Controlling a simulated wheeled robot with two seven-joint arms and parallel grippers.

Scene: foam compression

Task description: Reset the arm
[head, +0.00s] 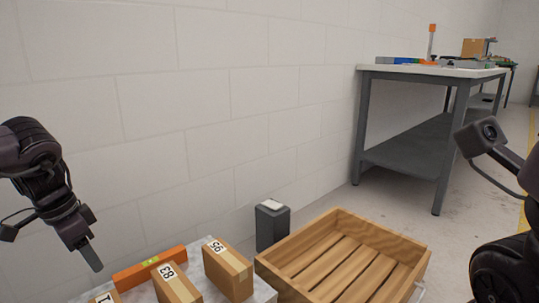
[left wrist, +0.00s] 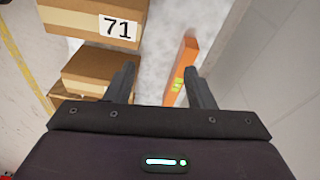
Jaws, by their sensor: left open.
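My left gripper (head: 92,258) hangs at the left of the head view, pointing down beside the pale work surface. In the left wrist view its two fingers (left wrist: 160,82) are spread apart with nothing between them. An orange bar (left wrist: 182,68) with a yellow-green mark lies beyond the right finger there. A cardboard box labelled 71 (left wrist: 98,20) lies ahead of the left finger. My right arm (head: 505,265) shows at the right edge of the head view, but its fingers are not visible.
A workbench (head: 400,70) stands behind.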

